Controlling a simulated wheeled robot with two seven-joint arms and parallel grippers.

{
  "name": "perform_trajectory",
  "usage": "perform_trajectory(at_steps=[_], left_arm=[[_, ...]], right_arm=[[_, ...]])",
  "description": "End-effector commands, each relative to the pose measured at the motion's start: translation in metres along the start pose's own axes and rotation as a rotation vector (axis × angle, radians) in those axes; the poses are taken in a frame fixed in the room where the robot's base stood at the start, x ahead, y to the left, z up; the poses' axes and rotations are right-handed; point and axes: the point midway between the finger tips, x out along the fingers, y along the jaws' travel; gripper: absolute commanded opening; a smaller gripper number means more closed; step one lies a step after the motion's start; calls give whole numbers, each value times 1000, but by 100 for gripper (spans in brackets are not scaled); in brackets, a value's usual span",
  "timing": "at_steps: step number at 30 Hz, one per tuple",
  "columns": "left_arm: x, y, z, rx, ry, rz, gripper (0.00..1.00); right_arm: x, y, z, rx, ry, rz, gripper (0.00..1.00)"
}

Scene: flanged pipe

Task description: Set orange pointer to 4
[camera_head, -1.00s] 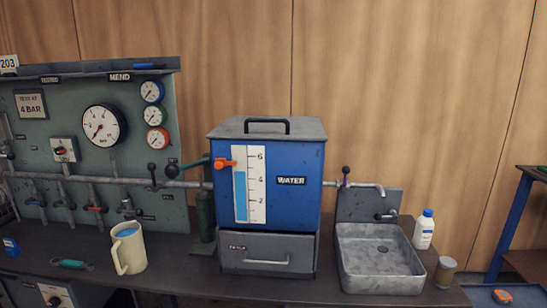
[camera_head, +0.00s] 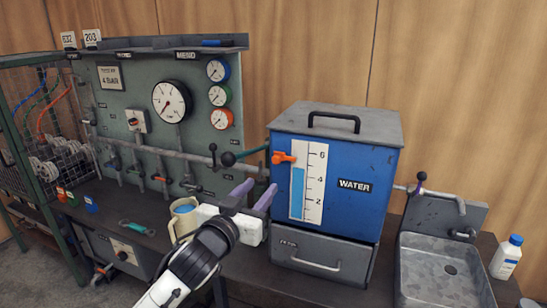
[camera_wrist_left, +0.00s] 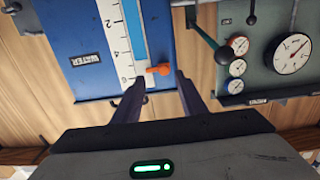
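The blue water tank (camera_head: 375,205) has a white scale (camera_head: 316,190) marked 2, 4 and 6 on its front. The orange pointer (camera_head: 284,157) sits at the scale's left edge, close to the 6 mark. My left gripper (camera_head: 254,188) is open and empty, below and left of the pointer in the head view. In the left wrist view, which shows the scene upside down, the orange pointer (camera_wrist_left: 158,69) appears between the tips of the open left gripper (camera_wrist_left: 159,80), with no contact visible. My right gripper is not in view.
A gauge panel (camera_head: 115,112) and a pipe with a black-knobbed lever (camera_head: 227,159) lie left of the tank. A cream jug (camera_head: 182,222) stands behind my left arm. A sink (camera_head: 440,270) and white bottle (camera_head: 506,257) are at the right.

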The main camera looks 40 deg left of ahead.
Motion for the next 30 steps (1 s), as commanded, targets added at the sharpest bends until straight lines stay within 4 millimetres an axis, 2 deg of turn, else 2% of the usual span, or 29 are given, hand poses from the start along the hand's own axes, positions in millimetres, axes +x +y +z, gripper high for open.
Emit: perform_trajectory(at_steps=[1,4,18,24,30], left_arm=[[3,-4,-14,-5,21,-9,38],[10,-7,-22,-11,35,-17,38],[88,-8,-23,-10,32,-16,38],[103,-8,-22,-10,32,-15,38],[105,-8,-22,-10,32,-14,38]], right_arm=[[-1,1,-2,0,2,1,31],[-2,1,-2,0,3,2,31],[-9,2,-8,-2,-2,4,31],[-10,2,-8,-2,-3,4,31],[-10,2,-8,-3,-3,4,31]])
